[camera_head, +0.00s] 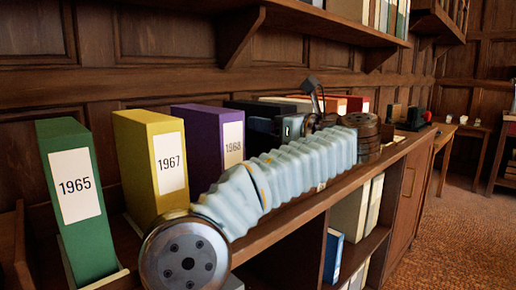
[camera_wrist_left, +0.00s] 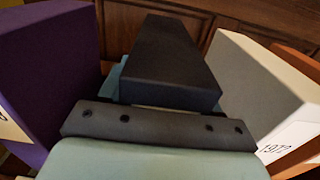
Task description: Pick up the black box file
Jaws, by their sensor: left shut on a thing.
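The black box file (camera_wrist_left: 172,55) stands between a purple file and a white file in the left wrist view. My left gripper (camera_wrist_left: 160,100) is shut on it, with a dark finger pad across its near side. In the head view only the dark top of the black box file (camera_head: 250,106) shows, right of the purple file. My left gripper (camera_head: 278,128) and pale sleeved arm hide the rest of it. I cannot tell whether its base touches the shelf. My right gripper is not in view.
The purple 1968 file (camera_head: 209,140) and the white 1972 file (camera_wrist_left: 255,85) stand close on either side. Yellow 1967 (camera_head: 155,160) and green 1965 (camera_head: 76,190) files are farther left. An upper shelf (camera_head: 340,32) overhangs the back. Open floor (camera_head: 450,225) lies at the right.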

